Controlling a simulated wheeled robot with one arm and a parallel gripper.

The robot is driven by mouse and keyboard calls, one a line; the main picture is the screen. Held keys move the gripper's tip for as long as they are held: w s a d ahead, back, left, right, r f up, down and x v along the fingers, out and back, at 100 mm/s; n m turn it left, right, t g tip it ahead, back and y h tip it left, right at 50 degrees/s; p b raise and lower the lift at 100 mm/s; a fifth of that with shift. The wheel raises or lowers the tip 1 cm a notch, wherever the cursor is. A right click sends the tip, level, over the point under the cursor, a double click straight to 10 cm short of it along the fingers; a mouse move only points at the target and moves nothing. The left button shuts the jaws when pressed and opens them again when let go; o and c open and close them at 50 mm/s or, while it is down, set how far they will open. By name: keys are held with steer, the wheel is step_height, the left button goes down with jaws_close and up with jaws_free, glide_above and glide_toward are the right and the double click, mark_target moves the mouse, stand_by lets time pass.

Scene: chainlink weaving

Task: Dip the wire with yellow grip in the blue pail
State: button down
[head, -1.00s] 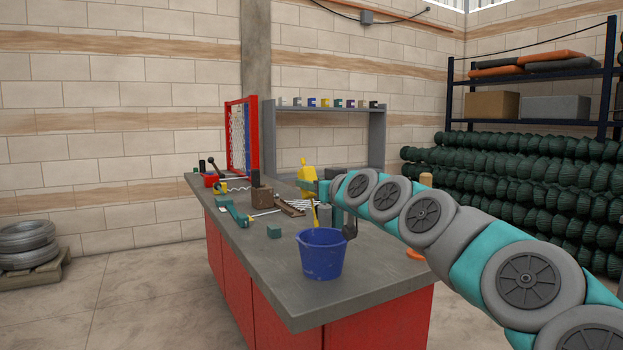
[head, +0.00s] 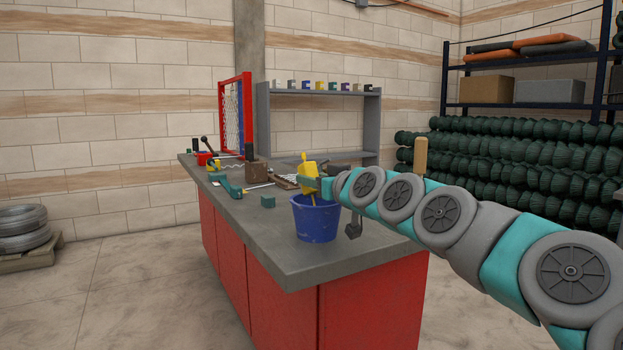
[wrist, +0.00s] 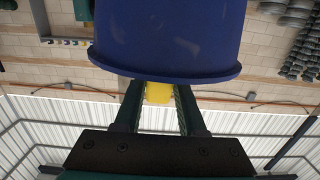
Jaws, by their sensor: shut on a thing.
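The blue pail (head: 316,224) stands upright on the grey bench top near its front end. My gripper (head: 318,184) is above the pail's rim and shut on the yellow grip (head: 307,169), which is tilted. The wire below the grip is barely visible; whether its lower end is inside the pail or behind the rim, I cannot tell. In the wrist view, which is upside down, the pail (wrist: 170,35) fills the upper middle, and the yellow grip (wrist: 158,93) shows between my two fingers, partly hidden by the pail rim.
A teal block (head: 268,201) lies on the bench (head: 240,214) left of the pail. Farther back are a brown block (head: 256,172), hand tools and a red frame with mesh (head: 234,125). A grey shelf rack (head: 320,87) holds small coloured pieces. The bench's left front is clear.

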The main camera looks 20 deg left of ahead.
mark_target(305, 160)
steer(key=shift+r, duration=0.1)
steer(key=shift+w+a+r+p, duration=0.4)
steer(key=shift+r+p, duration=0.25)
steer(key=shift+r, duration=0.5)
steer(key=shift+w+a+r+p, duration=0.4)
steer(key=shift+r+p, duration=0.25)
steer(key=shift+r, duration=0.45)
steer(key=shift+w+a+r+p, duration=0.3)
steer(key=shift+a+r+p, duration=0.3)
steer(key=shift+r, duration=0.55)
steer(key=shift+d+r, duration=0.1)
steer(key=shift+r+p, duration=1.3)
steer(key=shift+r, duration=1.2)
steer(key=shift+f, duration=0.1)
